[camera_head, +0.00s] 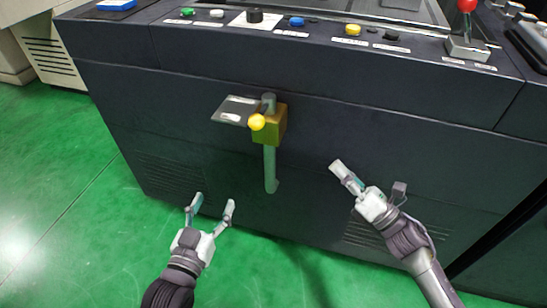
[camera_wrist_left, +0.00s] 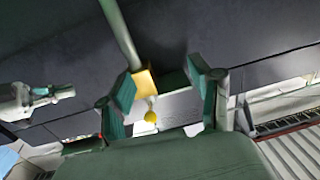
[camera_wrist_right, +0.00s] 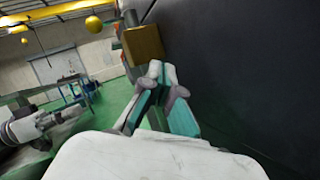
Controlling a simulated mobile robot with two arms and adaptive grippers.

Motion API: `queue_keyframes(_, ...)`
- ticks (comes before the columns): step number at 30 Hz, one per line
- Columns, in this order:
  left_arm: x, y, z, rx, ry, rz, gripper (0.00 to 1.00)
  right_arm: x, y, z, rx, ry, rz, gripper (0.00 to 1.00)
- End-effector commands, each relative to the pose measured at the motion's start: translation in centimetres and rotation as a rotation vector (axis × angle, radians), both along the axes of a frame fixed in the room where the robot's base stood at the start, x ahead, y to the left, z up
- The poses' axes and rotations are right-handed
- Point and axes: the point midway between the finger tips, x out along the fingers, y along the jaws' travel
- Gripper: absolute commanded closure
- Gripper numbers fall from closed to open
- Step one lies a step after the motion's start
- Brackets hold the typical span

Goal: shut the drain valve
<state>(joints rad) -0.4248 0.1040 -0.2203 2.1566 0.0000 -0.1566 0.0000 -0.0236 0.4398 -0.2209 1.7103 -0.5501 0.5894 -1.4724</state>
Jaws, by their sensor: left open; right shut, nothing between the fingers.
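The drain valve (camera_head: 268,125) is a brass block on a vertical green-grey pipe (camera_head: 270,168) on the front of the dark machine. A yellow ball knob (camera_head: 257,122) sits at the front of the block. In the left wrist view the brass block (camera_wrist_left: 145,84) and knob (camera_wrist_left: 151,116) show between the fingers, some way off. My left gripper (camera_head: 212,203) is open and empty, low and left of the pipe. My right gripper (camera_head: 341,170) is shut and empty, right of the valve and apart from it. In the right wrist view the brass block (camera_wrist_right: 143,45) is beyond its fingertips (camera_wrist_right: 156,72).
A grey label plate (camera_head: 236,109) juts out left of the valve. The machine's top panel carries coloured buttons, a black knob (camera_head: 255,15) and a red-topped lever (camera_head: 467,22). Green floor (camera_head: 60,190) is open at left.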

Motion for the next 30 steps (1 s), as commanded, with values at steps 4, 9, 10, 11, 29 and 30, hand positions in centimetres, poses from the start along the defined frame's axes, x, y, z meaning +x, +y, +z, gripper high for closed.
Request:
queue_keyframes(4,-1.4,0.2,4.6,-0.041,-0.156,-0.003,0.36,-2.8,2.4,2.5,-0.156,-0.302,0.065,1.00)
queue_keyframes(9,-2.8,0.4,8.1,-0.064,-0.242,-0.006,0.36,-4.9,3.7,4.2,-0.241,-0.480,0.095,1.00)
queue_keyframes(10,-2.9,0.4,8.4,-0.066,-0.249,-0.006,0.36,-5.1,3.8,4.4,-0.247,-0.495,0.097,1.00)
queue_keyframes(11,-3.0,0.4,8.6,-0.067,-0.253,-0.006,0.36,-5.2,3.9,4.6,-0.252,-0.507,0.099,1.00)
queue_keyframes(29,-2.9,0.5,8.6,-0.062,-0.238,-0.005,0.36,-4.3,6.0,5.9,-0.255,-0.517,0.100,1.00)
queue_keyframes(30,-2.9,0.5,8.5,-0.061,-0.232,-0.004,0.36,-3.9,6.6,6.3,-0.254,-0.518,0.100,1.00)
